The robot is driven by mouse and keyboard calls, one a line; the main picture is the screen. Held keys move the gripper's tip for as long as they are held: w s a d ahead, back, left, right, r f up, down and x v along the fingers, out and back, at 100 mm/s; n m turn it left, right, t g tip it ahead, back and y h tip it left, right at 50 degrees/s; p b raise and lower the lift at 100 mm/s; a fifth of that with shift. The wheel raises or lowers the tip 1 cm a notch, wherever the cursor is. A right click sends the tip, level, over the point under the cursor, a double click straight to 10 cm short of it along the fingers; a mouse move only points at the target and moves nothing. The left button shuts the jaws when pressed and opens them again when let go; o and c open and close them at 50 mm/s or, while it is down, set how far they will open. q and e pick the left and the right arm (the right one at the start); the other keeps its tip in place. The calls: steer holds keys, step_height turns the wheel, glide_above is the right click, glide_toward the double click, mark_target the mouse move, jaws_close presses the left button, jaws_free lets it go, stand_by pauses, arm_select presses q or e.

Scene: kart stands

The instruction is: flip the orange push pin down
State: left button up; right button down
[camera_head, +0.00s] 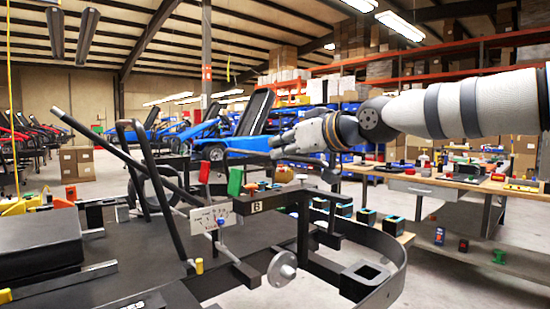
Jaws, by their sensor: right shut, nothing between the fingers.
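My right arm comes in from the right, and my right gripper (274,149) is shut and empty, pointing left above the black kart stand (305,235). My left gripper is not in view.
Black bars (165,190) rise at the left. A wooden workbench (450,186) with parts stands at the right.

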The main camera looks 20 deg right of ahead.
steer(key=b, duration=0.2)
glide_above(259, 198)
steer(key=f, duration=0.3)
steer(key=shift+w+f, duration=0.2)
steer(key=shift+s+f+p, duration=0.25)
steer(key=shift+f+p, duration=0.2)
steer(key=shift+f, duration=0.2)
steer(key=shift+s+f, duration=0.1)
steer(key=shift+f, duration=0.45)
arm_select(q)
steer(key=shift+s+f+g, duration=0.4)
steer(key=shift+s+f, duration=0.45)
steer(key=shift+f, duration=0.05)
arm_select(e)
steer(key=shift+f, duration=0.2)
